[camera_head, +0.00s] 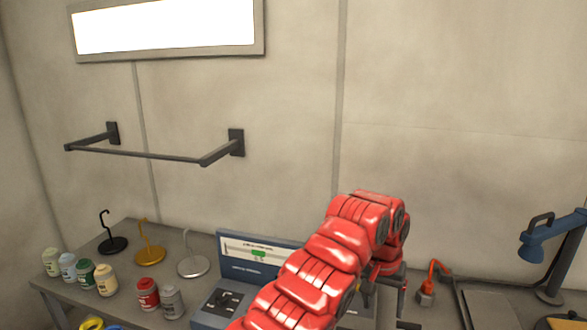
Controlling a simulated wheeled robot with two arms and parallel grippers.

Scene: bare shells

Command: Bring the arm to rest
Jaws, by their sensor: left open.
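My left arm, with glossy red links (318,265), rises from the bottom middle of the head view and bends over to the right at its top. My left gripper (386,294) hangs below that bend, pointing down over the table (128,240). It is open, and nothing shows between its fingers, though the arm partly covers it. My right gripper is not in view.
A blue-grey device (238,262) with a gauge panel stands close left of my arm, partly hidden. Small jars (106,280) and hook stands (150,255) are at left. A blue lamp (545,235) is at right. A wall rail (135,153) hangs above.

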